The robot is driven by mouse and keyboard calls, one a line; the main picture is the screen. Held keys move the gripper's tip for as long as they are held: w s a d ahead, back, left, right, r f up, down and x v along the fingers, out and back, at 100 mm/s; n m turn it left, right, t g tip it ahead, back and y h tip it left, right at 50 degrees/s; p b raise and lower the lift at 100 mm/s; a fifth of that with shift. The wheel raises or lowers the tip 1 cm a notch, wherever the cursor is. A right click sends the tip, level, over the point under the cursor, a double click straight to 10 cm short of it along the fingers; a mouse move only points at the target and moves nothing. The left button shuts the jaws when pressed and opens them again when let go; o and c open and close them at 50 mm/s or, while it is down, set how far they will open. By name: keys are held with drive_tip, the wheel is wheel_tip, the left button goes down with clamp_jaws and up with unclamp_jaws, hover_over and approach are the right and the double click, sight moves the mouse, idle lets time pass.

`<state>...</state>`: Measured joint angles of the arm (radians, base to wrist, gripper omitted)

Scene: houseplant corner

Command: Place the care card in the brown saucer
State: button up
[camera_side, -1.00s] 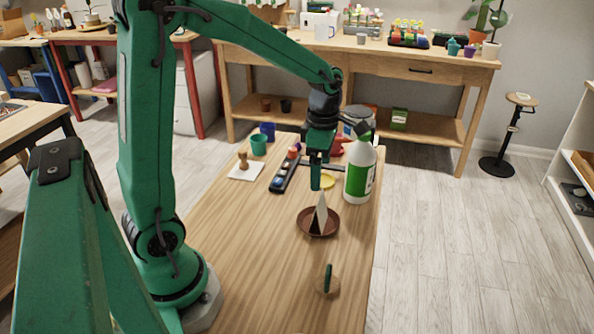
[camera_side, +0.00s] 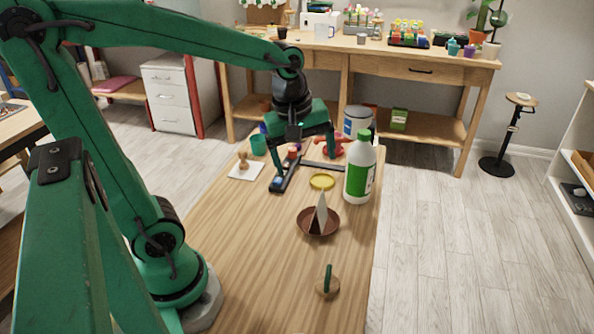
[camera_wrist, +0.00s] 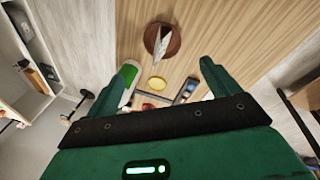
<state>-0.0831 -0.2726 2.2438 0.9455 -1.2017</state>
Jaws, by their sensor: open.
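The care card (camera_side: 321,215) is a pale folded card, standing like a small tent in the brown saucer (camera_side: 304,225) on the wooden table. In the wrist view the card (camera_wrist: 161,46) is inside the round saucer (camera_wrist: 175,42), at the top of the picture. My gripper (camera_side: 305,160) is open and empty, its fingers spread wide. It is above the far part of the table, behind the saucer and clear of the card. In the wrist view its two fingers (camera_wrist: 160,72) point toward the saucer with nothing between them.
A white and green bottle (camera_side: 359,170) stands right of the saucer. A yellow dish (camera_side: 322,182) and a dark tray (camera_side: 284,178) lie behind it. A round piece with a green handle (camera_side: 328,283) is near the front. The front left tabletop is clear.

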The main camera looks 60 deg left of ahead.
drive_tip(key=s+d+r+m+t, duration=0.2)
drive_tip(key=s+m, duration=0.6)
drive_tip(key=m, duration=0.6)
drive_tip(key=shift+d+r+m+t, duration=0.25)
drive_tip(key=shift+m+t, duration=0.15)
drive_tip(key=shift+t, duration=0.1)
